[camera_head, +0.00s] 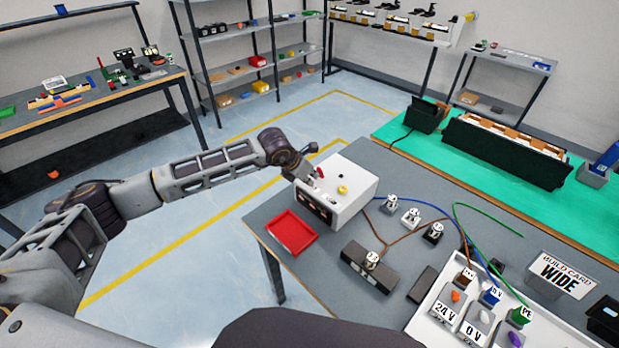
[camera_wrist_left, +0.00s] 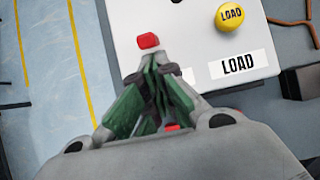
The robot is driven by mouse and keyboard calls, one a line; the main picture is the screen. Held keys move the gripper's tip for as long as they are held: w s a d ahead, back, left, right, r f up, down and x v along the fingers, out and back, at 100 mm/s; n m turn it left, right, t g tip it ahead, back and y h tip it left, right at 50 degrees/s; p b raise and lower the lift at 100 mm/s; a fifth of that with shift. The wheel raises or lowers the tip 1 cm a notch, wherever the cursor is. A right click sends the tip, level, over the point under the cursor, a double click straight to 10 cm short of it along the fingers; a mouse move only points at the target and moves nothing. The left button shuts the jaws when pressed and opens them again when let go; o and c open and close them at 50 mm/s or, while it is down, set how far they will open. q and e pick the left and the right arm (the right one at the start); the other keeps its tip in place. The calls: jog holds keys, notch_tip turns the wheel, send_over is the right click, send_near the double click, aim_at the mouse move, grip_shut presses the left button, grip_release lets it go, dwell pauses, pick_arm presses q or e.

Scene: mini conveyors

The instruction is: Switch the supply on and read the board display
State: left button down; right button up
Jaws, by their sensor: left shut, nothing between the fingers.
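A white box (camera_head: 352,208) stands at the left of the grey table, with dark panels on its front; any reading there is too small to make out. A yellow button (camera_head: 343,189) marked LOAD is on its top, also seen in the left wrist view (camera_wrist_left: 229,16) beside a LOAD label. A small red piece (camera_wrist_left: 148,40) is on the top, just beyond my left fingertips; I cannot tell its position. My left gripper (camera_wrist_left: 160,72) is shut and empty over the box's left part; in the head view it (camera_head: 309,175) is small. Another red bit shows between the fingers. My right gripper is out of view.
To the right are a dark block (camera_head: 370,264), wires, a white terminal board (camera_head: 425,318) marked 24V, 0V and PE, and a build card (camera_head: 559,280) reading WIDE. A green mat (camera_head: 395,135) lies behind.

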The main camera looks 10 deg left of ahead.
pick_arm(q)
jog(key=shift+w+r, duration=0.1)
jog(key=shift+r, duration=0.1)
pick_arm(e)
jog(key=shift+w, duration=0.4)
pick_arm(q)
jog(key=shift+d+g, duration=0.1)
jog(key=shift+g, duration=0.2)
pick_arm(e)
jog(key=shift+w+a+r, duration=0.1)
